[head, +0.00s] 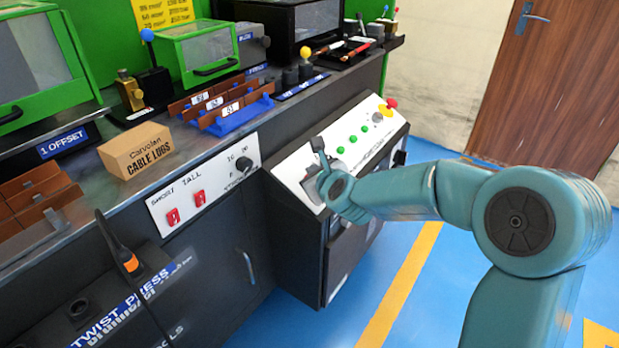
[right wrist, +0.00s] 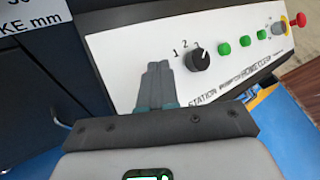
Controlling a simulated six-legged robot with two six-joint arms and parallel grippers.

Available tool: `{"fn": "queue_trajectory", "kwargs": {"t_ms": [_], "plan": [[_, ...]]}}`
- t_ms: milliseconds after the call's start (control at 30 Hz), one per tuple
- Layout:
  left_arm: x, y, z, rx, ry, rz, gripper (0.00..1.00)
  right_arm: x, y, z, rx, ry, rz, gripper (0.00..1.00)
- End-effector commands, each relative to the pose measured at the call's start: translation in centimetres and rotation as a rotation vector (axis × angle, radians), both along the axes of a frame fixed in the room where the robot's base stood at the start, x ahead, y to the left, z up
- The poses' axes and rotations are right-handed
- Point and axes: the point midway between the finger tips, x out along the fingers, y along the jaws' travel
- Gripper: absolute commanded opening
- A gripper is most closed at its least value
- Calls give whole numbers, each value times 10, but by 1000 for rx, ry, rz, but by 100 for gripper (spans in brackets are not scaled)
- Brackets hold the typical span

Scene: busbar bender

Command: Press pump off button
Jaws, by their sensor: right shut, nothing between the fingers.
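The sloped white control panel (head: 322,160) sits on a black cabinet at the right end of the bench. It carries a row of green buttons (head: 352,139), a grey round control (head: 377,117) and a red mushroom button (head: 391,103). I cannot read which one is pump off. The right wrist view shows the green buttons (right wrist: 245,40), a black 1-2-3 selector knob (right wrist: 198,59) and the red button (right wrist: 300,19). My right gripper (head: 318,145) is shut and empty, over the panel's near-left part. Its fingertips (right wrist: 157,67) appear left of the knob; contact is unclear. My left gripper is out of view.
A second panel with red switches (head: 186,207) and a black knob (head: 243,164) is on the bench front. A cable lugs box (head: 137,150) and a blue rack (head: 240,116) stand on the bench. Blue floor (head: 300,318) is open in front; a brown door (head: 530,100) stands behind.

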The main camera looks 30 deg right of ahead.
Motion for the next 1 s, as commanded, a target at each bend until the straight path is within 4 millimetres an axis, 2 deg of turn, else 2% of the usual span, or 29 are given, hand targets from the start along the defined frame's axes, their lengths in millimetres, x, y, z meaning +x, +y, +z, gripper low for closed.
{"fn": "queue_trajectory", "kwargs": {"t_ms": [1000], "plan": [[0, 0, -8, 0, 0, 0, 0, 3, 2, -8, 1, 1, 0, 0]]}}
